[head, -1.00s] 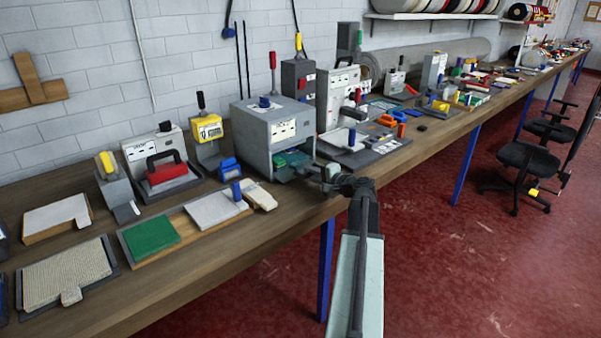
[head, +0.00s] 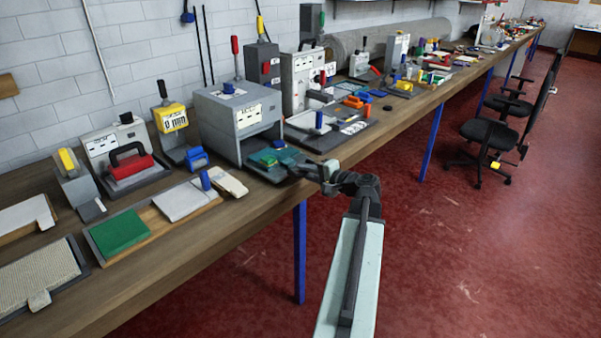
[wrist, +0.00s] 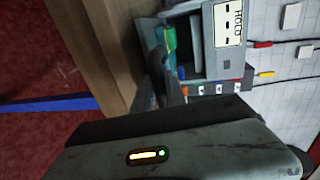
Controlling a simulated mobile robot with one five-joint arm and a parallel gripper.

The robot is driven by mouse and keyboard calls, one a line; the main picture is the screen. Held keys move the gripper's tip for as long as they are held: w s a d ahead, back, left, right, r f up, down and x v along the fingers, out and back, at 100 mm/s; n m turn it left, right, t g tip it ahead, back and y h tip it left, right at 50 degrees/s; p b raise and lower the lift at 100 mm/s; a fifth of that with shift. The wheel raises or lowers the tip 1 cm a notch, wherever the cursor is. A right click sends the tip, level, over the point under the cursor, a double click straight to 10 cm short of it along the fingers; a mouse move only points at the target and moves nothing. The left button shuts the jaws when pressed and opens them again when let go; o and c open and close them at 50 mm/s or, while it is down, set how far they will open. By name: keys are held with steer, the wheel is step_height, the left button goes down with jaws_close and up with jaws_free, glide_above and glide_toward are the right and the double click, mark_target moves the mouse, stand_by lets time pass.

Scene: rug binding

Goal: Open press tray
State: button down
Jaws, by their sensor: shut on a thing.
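The grey press (head: 228,112) stands on the bench with its front opening facing the bench's front edge. In the wrist view the press (wrist: 222,58) is at the upper right, with the tray's green pad (wrist: 171,42) beside the dark fingers (wrist: 160,75).
Left of the press are a blue clamp (head: 197,158), a yellow-headed device (head: 172,118) and a board with a green pad (head: 119,232). Right of it is a plate with a blue knob (head: 318,120). Open red floor (head: 430,250) lies before the bench.

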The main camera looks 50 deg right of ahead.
steer(key=shift+d, duration=0.25)
steer(key=c, duration=1.4)
jaws_free()
steer(key=shift+o, duration=0.2)
steer(key=p+v, duration=0.1)
steer(key=v, duration=0.6)
steer(key=shift+s+p, duration=0.3)
steer(key=shift+s, duration=0.15)
steer(key=shift+a+r, duration=0.1)
steer(key=shift+a, duration=0.05)
